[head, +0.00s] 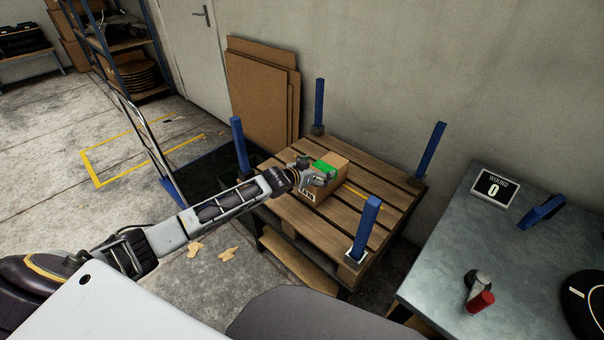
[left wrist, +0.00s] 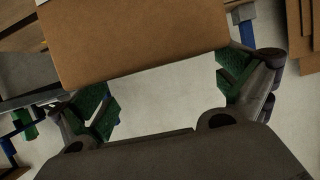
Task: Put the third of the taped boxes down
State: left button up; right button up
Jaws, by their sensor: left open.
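One brown cardboard box (head: 335,185) sits on the wooden pallet (head: 385,186) with blue corner posts. It also fills the upper part of the left wrist view (left wrist: 140,40). My left gripper (head: 323,172) is at the box's near, left side in the head view, with a green pad showing over its top. In the left wrist view my left gripper (left wrist: 168,90) has its green-padded fingers spread wide, with nothing between them, and the box lies just beyond them. Whether a finger touches the box is unclear. My right gripper is out of view.
Blue posts (head: 364,228) rise at the pallet corners. Flat cardboard sheets (head: 260,98) lean on the wall behind. A metal table (head: 445,265) at right holds a sign (head: 493,188) and a red-ended tool (head: 481,300). A hand truck (head: 150,145) stands left of the pallet.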

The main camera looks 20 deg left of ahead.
pick_arm(q)
jog(key=shift+v, duration=0.8)
jog(key=shift+p+v, duration=0.3)
jog(key=shift+v, duration=1.2)
jog(key=shift+p+v, duration=0.6)
jog(key=shift+v, duration=2.15)
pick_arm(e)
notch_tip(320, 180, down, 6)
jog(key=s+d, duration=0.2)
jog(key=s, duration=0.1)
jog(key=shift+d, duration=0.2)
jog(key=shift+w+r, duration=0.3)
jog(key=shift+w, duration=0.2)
